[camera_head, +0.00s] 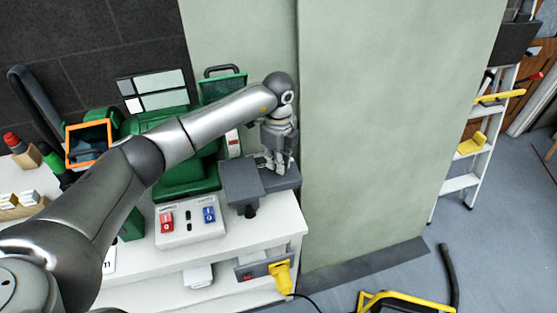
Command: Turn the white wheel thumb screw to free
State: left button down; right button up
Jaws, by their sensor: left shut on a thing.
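My left arm reaches from the left across the bench, and its gripper (278,167) points down at the right end of the bench. It is shut on a small part at the dark grey device (243,178) or the block right beside it. The fingers and the wrist hide that part. I cannot make out the white wheel thumb screw by itself, nor which way it is turned. My right gripper is not in view.
The white bench (270,228) carries a green machine (185,180), a switch box (190,222) with red and blue switches, and an orange-framed screen (88,142). A pale green panel (380,130) stands close right of the gripper. A ladder (470,150) stands farther right.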

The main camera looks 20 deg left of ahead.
pick_arm(q)
jog(key=shift+w+r+n, duration=0.1)
jog(key=shift+n, duration=0.5)
jog(key=shift+a, duration=0.1)
jog(key=c, duration=1.5)
grip_release()
notch_tip(320, 180, up, 12)
jog(key=shift+f, duration=0.1)
